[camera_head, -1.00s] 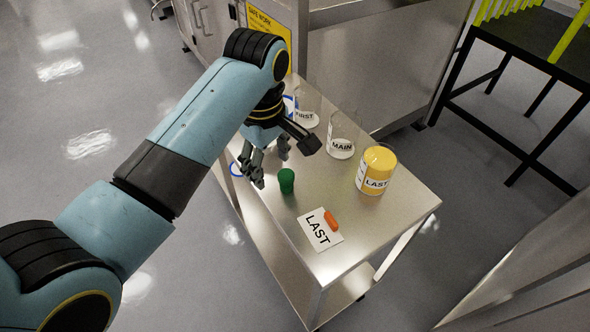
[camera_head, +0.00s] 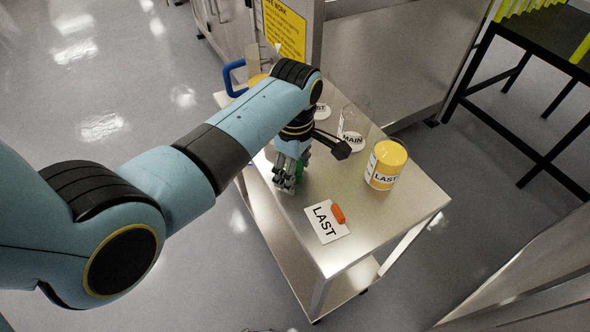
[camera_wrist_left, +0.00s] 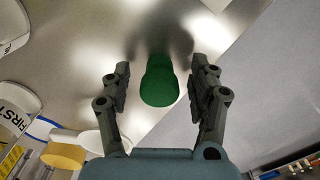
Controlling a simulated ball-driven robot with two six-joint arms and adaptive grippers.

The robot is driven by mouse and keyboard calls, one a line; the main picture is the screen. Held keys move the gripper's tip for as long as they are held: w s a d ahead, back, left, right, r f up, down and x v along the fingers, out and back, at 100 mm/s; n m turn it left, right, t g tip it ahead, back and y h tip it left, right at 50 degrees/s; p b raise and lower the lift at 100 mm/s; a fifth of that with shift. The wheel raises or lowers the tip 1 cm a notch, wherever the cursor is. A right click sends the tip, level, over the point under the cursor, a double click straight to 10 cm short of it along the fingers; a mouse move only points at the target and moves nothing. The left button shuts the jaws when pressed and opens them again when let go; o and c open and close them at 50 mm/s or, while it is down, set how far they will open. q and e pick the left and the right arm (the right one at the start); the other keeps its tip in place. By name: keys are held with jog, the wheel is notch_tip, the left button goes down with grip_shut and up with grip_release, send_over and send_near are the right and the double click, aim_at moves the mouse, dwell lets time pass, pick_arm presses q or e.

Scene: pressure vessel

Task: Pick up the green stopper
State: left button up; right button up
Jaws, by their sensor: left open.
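The green stopper (camera_wrist_left: 159,82) stands on the metal cart top (camera_head: 390,215). In the left wrist view it sits between the two fingers of my left gripper (camera_wrist_left: 160,88), with a gap on each side. In the head view my left gripper (camera_head: 288,177) points down at the stopper and hides most of it; a little green (camera_head: 302,178) shows behind the fingers. My left gripper is open. My right gripper is not in view.
A "LAST" card (camera_head: 325,224) with an orange stopper (camera_head: 338,213) lies in front. A yellow-filled "LAST" beaker (camera_head: 385,165) and a "MAIN" beaker (camera_head: 352,135) stand to the right. A blue-handled jug (camera_head: 236,78) is behind my arm.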

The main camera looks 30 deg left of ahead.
pick_arm(q)
jog(key=shift+f, duration=0.25)
grip_shut()
jog(key=shift+r, duration=0.1)
